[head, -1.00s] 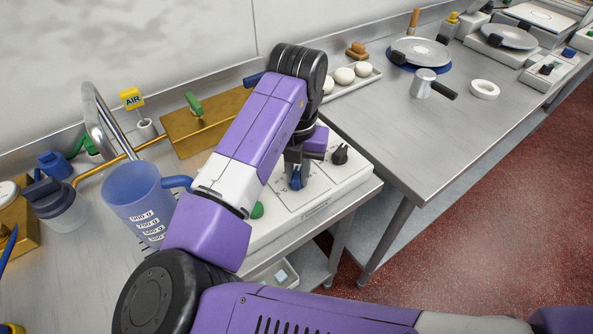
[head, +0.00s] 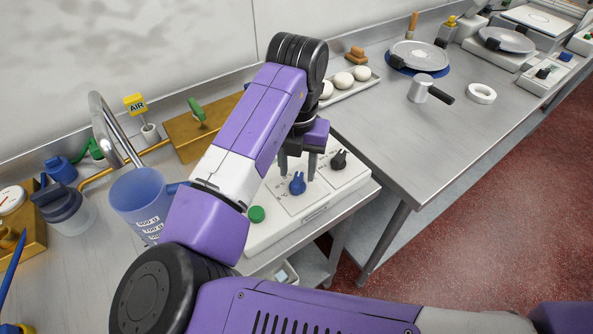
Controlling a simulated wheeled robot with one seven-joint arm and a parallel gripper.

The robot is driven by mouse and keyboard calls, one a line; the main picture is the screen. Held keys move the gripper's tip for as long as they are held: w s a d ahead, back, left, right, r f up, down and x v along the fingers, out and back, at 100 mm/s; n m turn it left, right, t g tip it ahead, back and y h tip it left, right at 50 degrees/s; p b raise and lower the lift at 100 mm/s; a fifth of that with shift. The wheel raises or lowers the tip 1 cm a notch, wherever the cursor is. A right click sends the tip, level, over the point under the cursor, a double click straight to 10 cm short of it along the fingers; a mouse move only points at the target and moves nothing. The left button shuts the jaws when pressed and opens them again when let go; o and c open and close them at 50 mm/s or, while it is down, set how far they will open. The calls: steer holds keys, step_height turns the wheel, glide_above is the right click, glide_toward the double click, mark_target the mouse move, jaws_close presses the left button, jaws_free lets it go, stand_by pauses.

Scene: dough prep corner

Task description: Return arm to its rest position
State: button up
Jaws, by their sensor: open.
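My purple and black arm reaches over the left counter in the head view. My gripper (head: 297,172) is open and empty, with its two fingers pointing down above a white control panel (head: 262,228). A blue knob (head: 297,183) on the panel shows just below the fingers, apart from them as far as I can tell. A black knob (head: 338,160) is to the right and a green button (head: 256,214) to the left. My forearm hides part of the panel's back.
A blue measuring jug (head: 138,200) stands left of my forearm, close to it. A brass box with a green lever (head: 196,110), a yellow AIR tag (head: 135,104) and a tray of white balls (head: 352,84) are behind. The right counter (head: 410,140) has free room in front.

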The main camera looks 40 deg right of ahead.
step_height(320, 180, up, 2)
steer(key=shift+r+p, duration=0.1)
steer(key=shift+p, duration=0.4)
